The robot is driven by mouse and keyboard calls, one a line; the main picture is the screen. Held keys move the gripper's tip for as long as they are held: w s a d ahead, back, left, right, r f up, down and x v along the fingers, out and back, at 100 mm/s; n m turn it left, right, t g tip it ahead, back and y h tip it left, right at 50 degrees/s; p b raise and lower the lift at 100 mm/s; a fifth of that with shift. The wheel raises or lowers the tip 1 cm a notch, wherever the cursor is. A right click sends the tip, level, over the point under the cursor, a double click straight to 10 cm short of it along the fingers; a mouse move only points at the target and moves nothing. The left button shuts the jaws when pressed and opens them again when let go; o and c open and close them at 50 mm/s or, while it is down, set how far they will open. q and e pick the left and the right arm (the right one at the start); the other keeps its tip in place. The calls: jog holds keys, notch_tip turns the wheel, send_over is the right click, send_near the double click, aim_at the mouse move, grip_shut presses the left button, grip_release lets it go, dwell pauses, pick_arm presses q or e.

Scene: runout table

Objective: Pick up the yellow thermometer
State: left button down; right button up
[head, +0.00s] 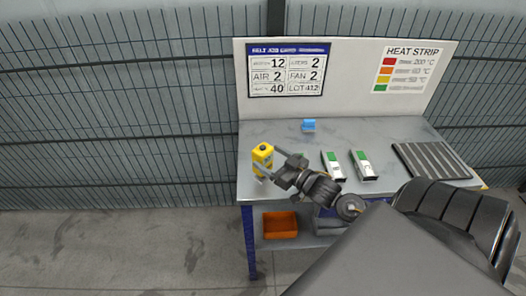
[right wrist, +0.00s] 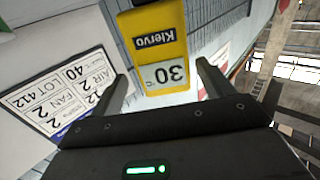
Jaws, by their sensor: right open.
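The yellow thermometer (head: 262,160) stands upright near the left end of the grey table (head: 330,130). In the right wrist view the thermometer (right wrist: 154,42) shows upside down, with the word "Klervo" and a display reading 30. My right gripper (head: 273,166) is at the thermometer, coming from the right in the head view. Its jaws (right wrist: 163,72) are open, one finger to each side of the thermometer's display end. I cannot tell whether either finger touches it. My left gripper is not in view.
A blue object (head: 309,125) sits toward the back. Two white-and-green devices (head: 333,166) (head: 364,165) lie right of my gripper, near a dark ribbed mat (head: 432,160). A sign panel (head: 345,75) stands behind. An orange bin (head: 280,225) is on the lower shelf.

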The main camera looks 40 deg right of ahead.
aim_at(258, 150)
jog(key=w, duration=0.2)
jog(key=w+a+p, duration=0.1)
jog(key=w, duration=0.1)
jog(key=shift+r+p, duration=0.1)
jog(key=shift+p, duration=0.2)
jog(key=shift+w+a, duration=0.15)
jog(key=shift+w, duration=0.35)
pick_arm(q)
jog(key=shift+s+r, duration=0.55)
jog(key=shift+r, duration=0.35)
pick_arm(e)
jog(key=c, duration=1.1)
jog(key=shift+c, duration=0.2)
